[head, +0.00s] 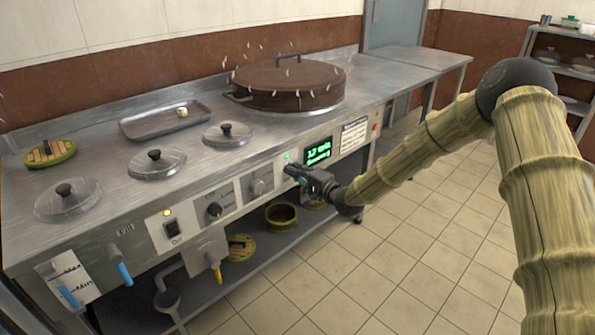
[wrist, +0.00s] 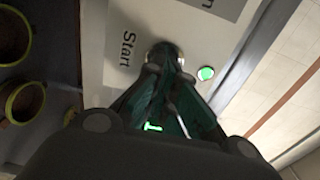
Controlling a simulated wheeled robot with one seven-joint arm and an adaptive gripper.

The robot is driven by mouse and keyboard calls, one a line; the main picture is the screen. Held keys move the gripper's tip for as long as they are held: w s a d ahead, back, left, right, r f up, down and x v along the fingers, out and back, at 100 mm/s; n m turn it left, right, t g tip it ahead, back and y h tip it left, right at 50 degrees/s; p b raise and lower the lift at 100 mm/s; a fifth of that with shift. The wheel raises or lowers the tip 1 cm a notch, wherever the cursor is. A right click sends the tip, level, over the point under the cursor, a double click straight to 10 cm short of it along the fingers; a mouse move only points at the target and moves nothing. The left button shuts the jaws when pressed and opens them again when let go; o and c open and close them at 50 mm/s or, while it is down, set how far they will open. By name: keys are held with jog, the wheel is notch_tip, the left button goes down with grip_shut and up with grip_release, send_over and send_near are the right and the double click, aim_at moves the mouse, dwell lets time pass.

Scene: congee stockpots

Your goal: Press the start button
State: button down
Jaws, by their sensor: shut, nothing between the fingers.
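The start button is a round metallic piece (wrist: 163,52) on the pale panel (wrist: 100,60) beside the word "Start" in the wrist view, partly hidden by my fingertips. My gripper (wrist: 168,75) is shut and empty, its dark green fingertips right at the button; I cannot tell whether they press it. In the head view my gripper (head: 291,174) reaches the front panel from the right and hides the button. A lit green light (wrist: 206,73) sits beside the button; it also shows in the head view (head: 287,157).
A display with green text (head: 318,150) is right of my gripper, and a knob (head: 258,186) is to its left. A large lidded pot (head: 290,88) stands on the steel counter (head: 195,172). Tiled floor (head: 400,270) is clear in front.

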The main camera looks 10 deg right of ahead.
jog(key=shift+a+r, duration=0.2)
jog(key=shift+r, duration=0.1)
jog(key=p+v, duration=0.3)
jog(key=v, duration=1.1)
jog(key=shift+d+f, duration=0.25)
jog(key=shift+f, duration=0.05)
